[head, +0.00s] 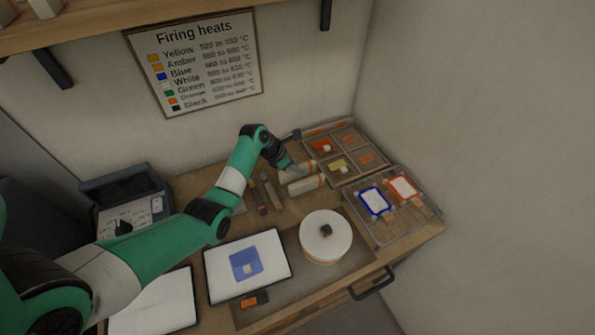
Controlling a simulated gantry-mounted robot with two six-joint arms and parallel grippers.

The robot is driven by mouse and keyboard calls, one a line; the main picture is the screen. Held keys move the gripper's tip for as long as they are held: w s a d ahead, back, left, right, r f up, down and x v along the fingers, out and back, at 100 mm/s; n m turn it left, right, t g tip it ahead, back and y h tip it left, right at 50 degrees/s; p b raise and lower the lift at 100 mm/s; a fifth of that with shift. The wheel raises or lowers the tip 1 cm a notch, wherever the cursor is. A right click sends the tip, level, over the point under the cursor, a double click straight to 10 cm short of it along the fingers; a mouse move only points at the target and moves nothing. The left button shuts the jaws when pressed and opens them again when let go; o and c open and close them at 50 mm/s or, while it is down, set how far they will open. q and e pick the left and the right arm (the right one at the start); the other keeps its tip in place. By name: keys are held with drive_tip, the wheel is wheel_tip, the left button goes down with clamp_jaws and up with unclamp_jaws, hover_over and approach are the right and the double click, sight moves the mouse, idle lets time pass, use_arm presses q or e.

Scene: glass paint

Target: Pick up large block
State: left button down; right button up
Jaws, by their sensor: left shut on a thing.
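My left gripper (292,168) reaches over the back of the table and is shut on a pale block (297,174), which I take to be the large block. The fingers hide part of it, and the grip is small in view. A second pale, long block with an orange end (306,185) lies just in front of it. I cannot tell whether the held block is clear of the table. My right gripper is not in view.
Tools (268,189) lie left of the blocks. A divided paint tray (340,150) and a rack with framed panels (415,222) stand to the right. A round white turntable (325,245) and a sheet with a blue square (220,268) are in front. A wall stands close behind.

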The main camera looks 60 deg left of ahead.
use_arm(q)
drive_tip(key=s+d+r+p, duration=0.1)
drive_tip(key=r, duration=0.1)
drive_tip(key=s+d+r+p, duration=0.1)
drive_tip(key=d+r, duration=0.1)
drive_tip(key=r, duration=0.1)
drive_tip(key=s+d+r+p, duration=0.1)
drive_tip(key=r, duration=0.1)
drive_tip(key=shift+d+r+p, duration=0.2)
drive_tip(key=shift+d+p, duration=0.05)
drive_tip(key=shift+p, duration=0.1)
drive_tip(key=s+d+r+p, duration=0.4)
drive_tip(key=d+r+p, duration=0.1)
drive_tip(key=d+p, duration=0.1)
drive_tip(key=shift+s+d+r, duration=0.2)
drive_tip(key=shift+d+r, duration=0.2)
drive_tip(key=shift+d, duration=0.25)
